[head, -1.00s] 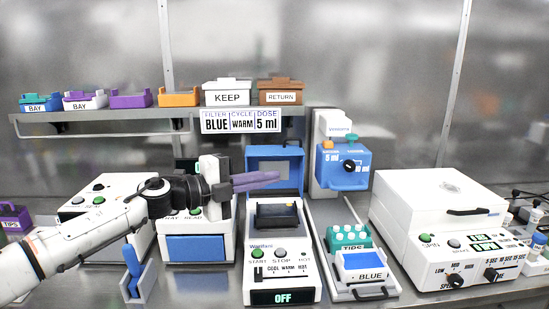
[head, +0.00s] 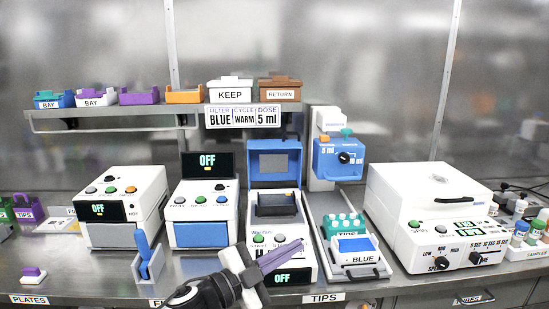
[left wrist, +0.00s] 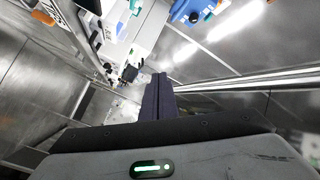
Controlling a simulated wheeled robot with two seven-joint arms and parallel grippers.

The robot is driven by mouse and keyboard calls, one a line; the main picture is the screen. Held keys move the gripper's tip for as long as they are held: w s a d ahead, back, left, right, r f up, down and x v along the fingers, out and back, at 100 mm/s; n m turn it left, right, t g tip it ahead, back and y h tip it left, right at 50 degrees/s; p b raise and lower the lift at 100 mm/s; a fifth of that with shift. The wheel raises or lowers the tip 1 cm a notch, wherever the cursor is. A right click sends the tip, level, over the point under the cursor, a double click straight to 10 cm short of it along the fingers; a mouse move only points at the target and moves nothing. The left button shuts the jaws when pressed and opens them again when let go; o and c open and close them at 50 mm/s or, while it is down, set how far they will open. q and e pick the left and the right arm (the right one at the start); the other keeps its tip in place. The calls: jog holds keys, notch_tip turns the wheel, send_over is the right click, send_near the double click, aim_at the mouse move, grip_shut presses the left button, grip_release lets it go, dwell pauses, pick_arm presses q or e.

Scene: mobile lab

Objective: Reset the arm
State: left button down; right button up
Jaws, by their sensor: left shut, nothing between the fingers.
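My left gripper (head: 280,254) comes in from the bottom of the head view, with its purple fingers together and nothing between them. It is in front of the lower part of the white device with the open blue lid (head: 275,160), and it covers part of that device's button panel. In the left wrist view the closed dark fingers (left wrist: 159,97) point away from the camera over a tilted view of the bench. My right gripper is not in view.
A blue tool in a white holder (head: 148,262) stands left of the gripper. A tip box (head: 343,225) and a tray marked BLUE (head: 359,250) are to the right, beside a large white machine (head: 425,200). Bins line the shelf (head: 100,120) behind.

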pick_arm(q)
jog(key=s+a+f+n+t+y, duration=0.1)
jog(key=s+a+f+n+y, duration=0.35)
jog(key=s+f+n, duration=0.5)
jog(key=s+a+f+n+y, duration=0.45)
jog(key=s+f, duration=0.25)
jog(key=f, duration=0.5)
jog(key=s+a+f+n+g+y, duration=0.1)
jog(key=s+a+f+n+g, duration=0.1)
jog(key=s+a+f, duration=0.3)
jog(key=s+a+f+n+g+y, duration=0.2)
jog(key=s+a+f, duration=0.4)
jog(key=s, duration=0.7)
jog(key=shift+s+f+n, duration=0.15)
jog(key=shift+f+n, duration=0.15)
jog(key=shift+f, duration=0.05)
